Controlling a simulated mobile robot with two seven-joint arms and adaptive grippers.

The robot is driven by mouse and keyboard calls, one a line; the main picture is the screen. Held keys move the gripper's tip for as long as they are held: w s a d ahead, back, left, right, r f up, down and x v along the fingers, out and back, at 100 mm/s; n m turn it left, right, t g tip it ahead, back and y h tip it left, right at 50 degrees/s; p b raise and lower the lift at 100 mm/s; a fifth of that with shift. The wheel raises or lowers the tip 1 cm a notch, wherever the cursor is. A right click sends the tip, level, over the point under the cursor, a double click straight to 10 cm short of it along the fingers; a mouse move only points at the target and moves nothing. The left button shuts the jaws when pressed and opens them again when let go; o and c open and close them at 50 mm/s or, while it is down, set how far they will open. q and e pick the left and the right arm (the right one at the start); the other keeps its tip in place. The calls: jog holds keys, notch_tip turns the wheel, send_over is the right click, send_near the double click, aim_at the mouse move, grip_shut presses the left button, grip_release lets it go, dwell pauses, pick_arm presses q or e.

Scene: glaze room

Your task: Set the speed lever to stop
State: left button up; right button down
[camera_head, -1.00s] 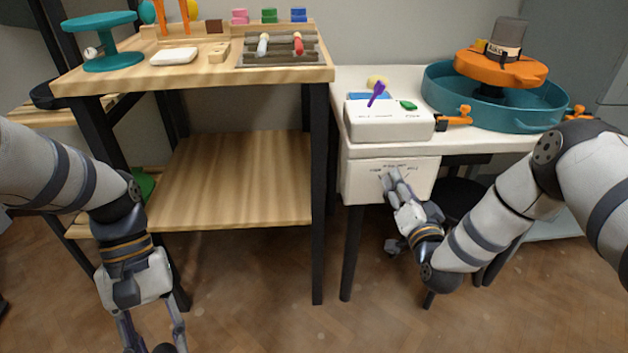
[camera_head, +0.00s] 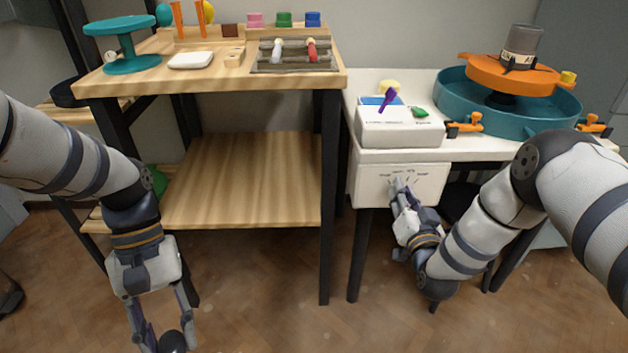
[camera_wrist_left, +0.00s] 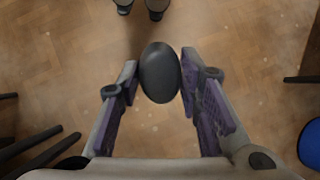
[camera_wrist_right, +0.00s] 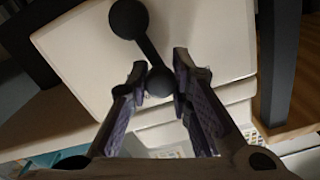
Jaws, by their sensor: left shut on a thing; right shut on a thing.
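The speed lever (camera_wrist_right: 148,45) is a black bar with a ball at each end, on a white control box (camera_wrist_right: 75,45). In the right wrist view one ball lies between my right gripper's fingertips (camera_wrist_right: 163,76), which are shut on it. In the head view the right gripper (camera_head: 398,184) is at the front panel of the white box (camera_head: 430,185); it covers the lever there. The panel's small dark lettering is too small to read. My left gripper (camera_head: 163,338) hangs low over the floor, shut on a dark oval thing (camera_wrist_left: 160,72).
Above the panel, a white table (camera_head: 465,145) holds a white box (camera_head: 400,130) with a purple lever (camera_head: 388,99), and a teal basin (camera_head: 455,105) with an orange wheel head (camera_head: 500,75). A wooden shelf unit (camera_head: 240,185) stands left, its upper top crowded. Floor between the arms is open.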

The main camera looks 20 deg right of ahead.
pick_arm(q)
jog(key=shift+r, duration=0.55)
pick_arm(e)
jog(key=shift+w+a+f+n, duration=0.15)
jog(key=shift+a+n, duration=0.4)
jog(key=shift+n, duration=0.55)
pick_arm(q)
jog(key=shift+w+r+p, duration=0.1)
jog(key=shift+r+p, duration=0.1)
jog(key=shift+p, duration=0.25)
pick_arm(e)
jog(key=shift+a+f+n, duration=0.25)
jog(key=shift+a+n, duration=0.1)
jog(key=shift+n, duration=0.65)
jog(key=c, duration=1.4)
grip_release()
jog(key=v, duration=1.2)
jog(key=shift+a, duration=0.1)
